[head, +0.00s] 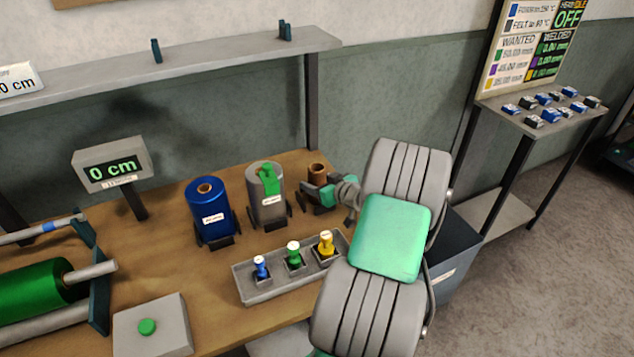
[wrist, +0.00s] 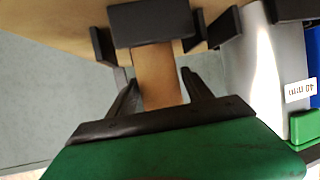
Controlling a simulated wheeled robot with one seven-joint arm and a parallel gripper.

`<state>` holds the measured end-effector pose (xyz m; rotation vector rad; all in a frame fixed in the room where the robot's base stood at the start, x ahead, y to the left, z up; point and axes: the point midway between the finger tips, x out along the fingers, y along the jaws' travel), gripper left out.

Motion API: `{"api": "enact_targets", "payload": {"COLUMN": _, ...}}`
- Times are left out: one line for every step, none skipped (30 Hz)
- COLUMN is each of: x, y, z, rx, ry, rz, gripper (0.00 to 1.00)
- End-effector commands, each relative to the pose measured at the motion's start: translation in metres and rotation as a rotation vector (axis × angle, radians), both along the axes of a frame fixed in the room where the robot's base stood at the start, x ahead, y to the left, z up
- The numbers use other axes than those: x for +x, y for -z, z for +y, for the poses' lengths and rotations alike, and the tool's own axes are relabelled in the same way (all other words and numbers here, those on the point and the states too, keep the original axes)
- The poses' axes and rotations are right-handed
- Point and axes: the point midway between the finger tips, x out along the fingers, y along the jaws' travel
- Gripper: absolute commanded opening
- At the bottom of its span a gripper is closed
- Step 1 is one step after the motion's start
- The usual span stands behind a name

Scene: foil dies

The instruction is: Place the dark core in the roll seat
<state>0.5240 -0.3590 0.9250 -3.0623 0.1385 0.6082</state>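A brown hollow core (head: 317,172) stands upright in a dark holder (head: 321,203) at the right end of the bench's back row. My gripper (head: 326,194) is low beside it, in front and to the right. In the wrist view the core (wrist: 156,75) looks tan and lies between the two dark fingers of my gripper (wrist: 161,82). The fingers look apart, with a narrow gap at each side of the core; contact at the tips is unclear. A roll seat cannot be told for certain; a green roller (head: 40,288) lies in a frame at the left.
A blue roll (head: 208,222) and a grey roll (head: 267,205) stand left of the core. A grey tray (head: 262,288) with blue, green and yellow pegs lies in front. A green button box (head: 153,325) and a "0 cm" display (head: 110,165) are at left.

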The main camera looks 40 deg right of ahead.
Motion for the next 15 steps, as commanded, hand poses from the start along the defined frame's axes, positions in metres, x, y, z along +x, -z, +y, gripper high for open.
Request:
{"api": "enact_targets", "payload": {"x": 0.0, "y": 0.0, "z": 0.0, "rx": 0.0, "ry": 0.0, "rz": 0.0, "gripper": 0.64}}
{"api": "enact_targets", "payload": {"x": 0.0, "y": 0.0, "z": 0.0, "rx": 0.0, "ry": 0.0, "rz": 0.0, "gripper": 0.66}}
{"api": "enact_targets", "payload": {"x": 0.0, "y": 0.0, "z": 0.0, "rx": 0.0, "ry": 0.0, "rz": 0.0, "gripper": 0.69}}
{"api": "enact_targets", "payload": {"x": 0.0, "y": 0.0, "z": 0.0, "rx": 0.0, "ry": 0.0, "rz": 0.0, "gripper": 0.69}}
{"api": "enact_targets", "payload": {"x": 0.0, "y": 0.0, "z": 0.0, "rx": 0.0, "ry": 0.0, "rz": 0.0, "gripper": 0.69}}
{"api": "enact_targets", "payload": {"x": 0.0, "y": 0.0, "z": 0.0, "rx": 0.0, "ry": 0.0, "rz": 0.0, "gripper": 0.69}}
{"api": "enact_targets", "payload": {"x": 0.0, "y": 0.0, "z": 0.0, "rx": 0.0, "ry": 0.0, "rz": 0.0, "gripper": 0.69}}
{"api": "enact_targets", "payload": {"x": 0.0, "y": 0.0, "z": 0.0, "rx": 0.0, "ry": 0.0, "rz": 0.0, "gripper": 0.69}}
{"api": "enact_targets", "payload": {"x": 0.0, "y": 0.0, "z": 0.0, "rx": 0.0, "ry": 0.0, "rz": 0.0, "gripper": 0.69}}
{"api": "enact_targets", "payload": {"x": 0.0, "y": -0.001, "z": 0.0, "rx": 0.0, "ry": 0.0, "rz": 0.0, "gripper": 0.69}}
{"api": "enact_targets", "payload": {"x": 0.0, "y": -0.002, "z": 0.0, "rx": 0.0, "ry": 0.0, "rz": 0.0, "gripper": 0.69}}
{"api": "enact_targets", "payload": {"x": 0.0, "y": -0.005, "z": 0.0, "rx": 0.0, "ry": 0.0, "rz": 0.0, "gripper": 0.69}}
{"api": "enact_targets", "payload": {"x": -0.001, "y": -0.007, "z": 0.0, "rx": 0.0, "ry": 0.0, "rz": 0.0, "gripper": 0.69}}
{"api": "enact_targets", "payload": {"x": -0.005, "y": -0.005, "z": -0.001, "rx": -0.001, "ry": 0.002, "rz": 0.0, "gripper": 0.69}}
{"api": "enact_targets", "payload": {"x": -0.012, "y": -0.008, "z": 0.0, "rx": -0.001, "ry": 0.003, "rz": -0.001, "gripper": 0.69}}
